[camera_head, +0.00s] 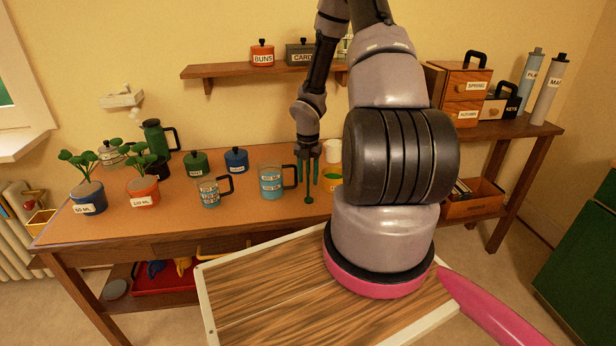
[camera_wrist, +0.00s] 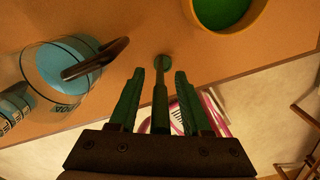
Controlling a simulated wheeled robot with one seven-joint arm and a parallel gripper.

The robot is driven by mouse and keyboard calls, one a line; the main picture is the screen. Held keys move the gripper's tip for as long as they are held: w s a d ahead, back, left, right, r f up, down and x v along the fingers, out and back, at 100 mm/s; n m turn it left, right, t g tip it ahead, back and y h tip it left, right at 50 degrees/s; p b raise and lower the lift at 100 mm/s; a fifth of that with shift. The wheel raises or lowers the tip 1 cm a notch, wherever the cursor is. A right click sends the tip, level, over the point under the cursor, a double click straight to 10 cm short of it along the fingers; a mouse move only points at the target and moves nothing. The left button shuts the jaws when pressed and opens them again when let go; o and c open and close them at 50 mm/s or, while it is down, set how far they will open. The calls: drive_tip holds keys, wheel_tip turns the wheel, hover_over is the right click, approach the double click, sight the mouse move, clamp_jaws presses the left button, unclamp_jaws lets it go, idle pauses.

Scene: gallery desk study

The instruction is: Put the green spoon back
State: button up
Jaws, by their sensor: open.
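My gripper (camera_head: 308,172) points down over the front part of the desk, with its two dark green fingers apart. The green spoon (camera_head: 308,188) is upright between the fingers and reaches below them toward the desk top. In the wrist view the spoon (camera_wrist: 160,95) runs between the open fingers (camera_wrist: 157,100), with its rounded end (camera_wrist: 162,62) farthest from me. Clear gaps show on both sides of its handle. I cannot tell whether its lower end touches the desk. A yellow cup (camera_head: 322,181) with green inside stands just right of the spoon, partly hidden; it also shows in the wrist view (camera_wrist: 262,14).
A glass measuring jug (camera_head: 271,184) with blue liquid stands close left of my gripper, another jug (camera_head: 208,193) beyond it. Green (camera_head: 196,163) and blue (camera_head: 236,160) lidded pots and potted plants (camera_head: 143,190) stand farther left. The desk's front edge is near the spoon.

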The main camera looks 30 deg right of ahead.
wheel_tip(320, 180, up, 13)
drive_tip(key=shift+f, duration=0.15)
drive_tip(key=s+a+r+m+t+h, duration=0.1)
drive_tip(key=s+a+r+m, duration=0.15)
drive_tip(key=r+m, duration=0.35)
drive_tip(key=s+a+r+m+t, duration=0.1)
drive_tip(key=s+r+m, duration=0.2)
drive_tip(key=r+m, duration=0.35)
drive_tip(key=s+a+r+m+t+h, duration=0.15)
drive_tip(key=r+m, duration=0.25)
drive_tip(key=r, duration=0.5)
drive_tip(key=s+a+r+m+t+y, duration=0.3)
drive_tip(key=s+a+r+m, duration=0.5)
drive_tip(key=s+r+m, duration=0.4)
drive_tip(key=s+m+y, duration=0.1)
drive_tip(key=s+m, duration=0.1)
drive_tip(key=m, duration=0.1)
drive_tip(key=shift+a+t, duration=0.35)
drive_tip(key=shift+a, duration=0.05)
